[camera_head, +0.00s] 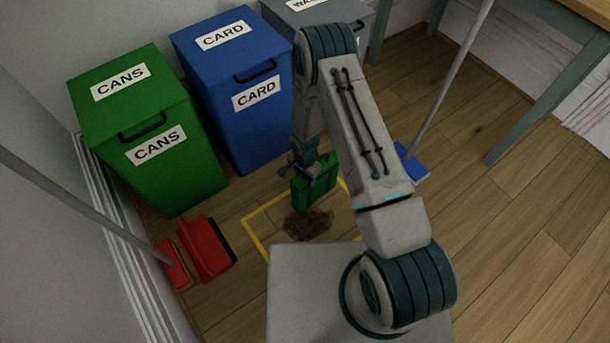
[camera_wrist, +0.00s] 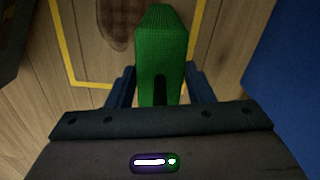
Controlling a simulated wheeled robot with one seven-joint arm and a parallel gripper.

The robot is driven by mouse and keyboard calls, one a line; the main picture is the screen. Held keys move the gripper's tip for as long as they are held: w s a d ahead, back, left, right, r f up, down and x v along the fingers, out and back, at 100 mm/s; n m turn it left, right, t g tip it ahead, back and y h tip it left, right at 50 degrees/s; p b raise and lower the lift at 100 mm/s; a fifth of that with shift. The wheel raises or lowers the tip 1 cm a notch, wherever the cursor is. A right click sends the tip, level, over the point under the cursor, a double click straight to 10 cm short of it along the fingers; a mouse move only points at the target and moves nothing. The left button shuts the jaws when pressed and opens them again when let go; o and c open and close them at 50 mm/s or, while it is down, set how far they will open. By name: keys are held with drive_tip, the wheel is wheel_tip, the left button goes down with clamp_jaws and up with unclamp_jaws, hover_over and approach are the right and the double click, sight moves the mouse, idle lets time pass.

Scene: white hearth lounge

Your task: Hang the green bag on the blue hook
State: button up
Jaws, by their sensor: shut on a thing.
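The green bag (camera_head: 316,184) hangs upright from my gripper (camera_head: 308,168) in the head view, in front of the blue bin. It appears held above the floor, near a brown patch. In the wrist view the green bag (camera_wrist: 160,50) lies between the two fingers of my gripper (camera_wrist: 160,88), which is shut on it. The bag's far side and the exact grip point are hidden. I see no blue hook in either view.
A green CANS bin (camera_head: 200,185), a blue CARD bin (camera_head: 225,110) and a grey bin (camera_head: 325,12) line the wall. A red dustpan (camera_head: 205,248), a blue mop head (camera_head: 412,165) and a table leg (camera_head: 530,115) stand around. Yellow tape (camera_head: 252,232) marks the floor. Right floor is clear.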

drive_tip(key=o, duration=1.4)
drive_tip(key=shift+f, duration=0.1)
drive_tip(key=shift+c, duration=0.2)
